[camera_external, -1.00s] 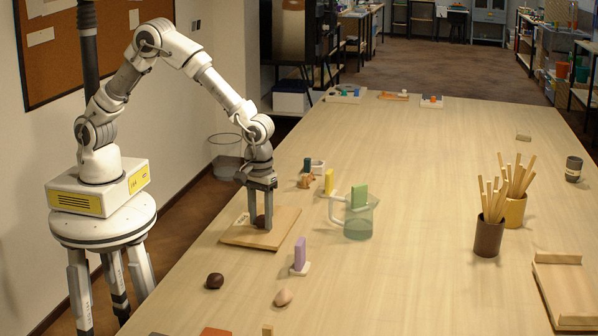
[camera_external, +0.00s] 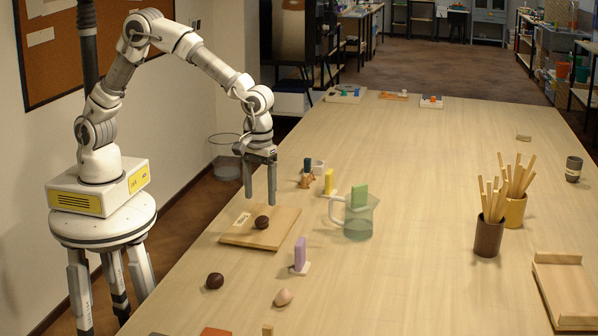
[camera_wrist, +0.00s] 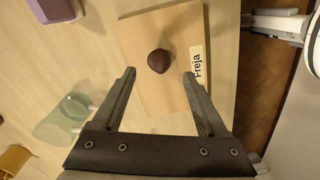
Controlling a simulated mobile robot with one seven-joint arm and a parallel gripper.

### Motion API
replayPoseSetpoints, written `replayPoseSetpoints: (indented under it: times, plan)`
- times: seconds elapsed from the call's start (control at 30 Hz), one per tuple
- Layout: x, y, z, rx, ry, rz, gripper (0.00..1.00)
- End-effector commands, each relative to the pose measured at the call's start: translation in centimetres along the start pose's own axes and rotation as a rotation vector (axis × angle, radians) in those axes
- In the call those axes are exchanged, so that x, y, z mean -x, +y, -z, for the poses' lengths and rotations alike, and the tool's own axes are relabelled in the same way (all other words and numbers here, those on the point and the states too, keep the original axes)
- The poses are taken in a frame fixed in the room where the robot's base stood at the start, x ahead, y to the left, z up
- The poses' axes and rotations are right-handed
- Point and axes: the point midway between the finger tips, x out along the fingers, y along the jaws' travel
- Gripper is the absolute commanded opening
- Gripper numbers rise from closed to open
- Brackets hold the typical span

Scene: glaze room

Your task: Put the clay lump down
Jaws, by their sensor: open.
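A dark brown clay lump (camera_external: 262,222) rests on a wooden board (camera_external: 283,238) near the left side of the table. In the wrist view the lump (camera_wrist: 159,61) sits on the board (camera_wrist: 165,100) beside a label reading "Freja" (camera_wrist: 197,64). My gripper (camera_external: 260,202) is open and empty above the board, apart from the lump. In the wrist view my fingertips (camera_wrist: 160,73) are spread wide, with the lump in line with the gap between them.
A clear jug (camera_external: 360,222) with a green block stands right of the board. A purple block (camera_external: 300,253) stands in front of it, and a second dark lump (camera_external: 215,281) and a pale lump (camera_external: 284,297) lie nearer. Stick-filled cups (camera_external: 488,238) stand at right. The table's middle is clear.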

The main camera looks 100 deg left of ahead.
Motion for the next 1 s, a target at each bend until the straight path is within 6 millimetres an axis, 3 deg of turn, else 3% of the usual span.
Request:
replayPoseSetpoints:
  times: [0.1,0.47,0.57,0.8,1.0]
  plan:
    - [2.5,0.1,0.0,-0.001,0.001,-0.004,0.76]
    - [6.6,-1.0,0.0,-0.042,0.0,-0.022,0.76]
    - [8.9,-2.8,0.0,-0.119,0.002,-0.057,0.76]
    - [14.5,-9.3,-0.7,-0.397,0.043,-0.169,0.76]
    - [17.3,-15.2,-1.7,-0.635,0.12,-0.243,0.76]
